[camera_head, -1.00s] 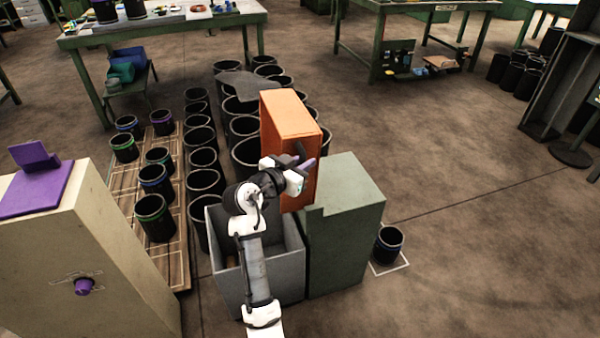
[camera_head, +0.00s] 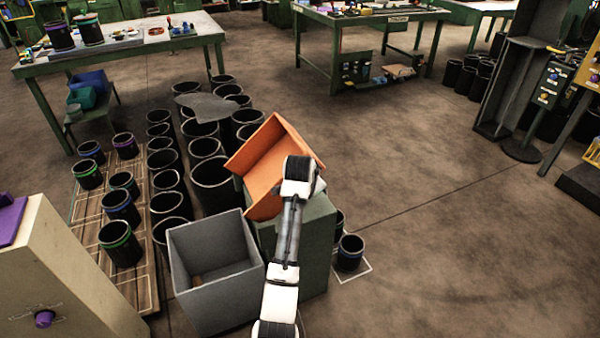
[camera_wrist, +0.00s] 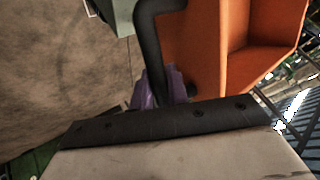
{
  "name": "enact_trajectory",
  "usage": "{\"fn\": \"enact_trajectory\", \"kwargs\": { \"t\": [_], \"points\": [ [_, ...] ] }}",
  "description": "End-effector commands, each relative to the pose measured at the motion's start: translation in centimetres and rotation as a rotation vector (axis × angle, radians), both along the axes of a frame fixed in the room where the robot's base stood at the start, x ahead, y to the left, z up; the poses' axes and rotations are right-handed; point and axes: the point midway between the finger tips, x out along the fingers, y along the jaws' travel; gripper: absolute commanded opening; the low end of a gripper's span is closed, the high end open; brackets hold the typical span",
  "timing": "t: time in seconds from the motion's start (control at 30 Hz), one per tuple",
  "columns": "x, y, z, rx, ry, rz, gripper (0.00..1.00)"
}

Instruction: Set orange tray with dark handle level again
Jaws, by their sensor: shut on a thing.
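The orange tray (camera_head: 262,165) is tilted steeply, with its open inside facing the head camera and its upper edge slanting. It is above the top of a green cabinet (camera_head: 318,230); I cannot tell whether they touch. In the wrist view the orange wall of the tray (camera_wrist: 205,50) fills the upper right, and its dark handle (camera_wrist: 149,45) runs down to my gripper. My gripper (camera_wrist: 165,90), with purple fingers, is shut on the handle. In the head view my white wrist hides the fingers and handle.
A grey open bin (camera_head: 215,290) stands left of the cabinet. Several black buckets (camera_head: 211,180) stand in rows behind and left. One bucket (camera_head: 350,253) stands on a marked square to the right. The floor farther right (camera_head: 440,240) is clear.

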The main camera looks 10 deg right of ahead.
Motion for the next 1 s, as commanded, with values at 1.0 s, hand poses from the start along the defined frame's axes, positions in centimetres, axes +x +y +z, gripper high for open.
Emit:
{"fn": "enact_trajectory", "kwargs": {
  "t": [1.0],
  "points": [
    [2.6,-7.7,-13.6,0.654,0.211,0.000,0.00]
  ]
}}
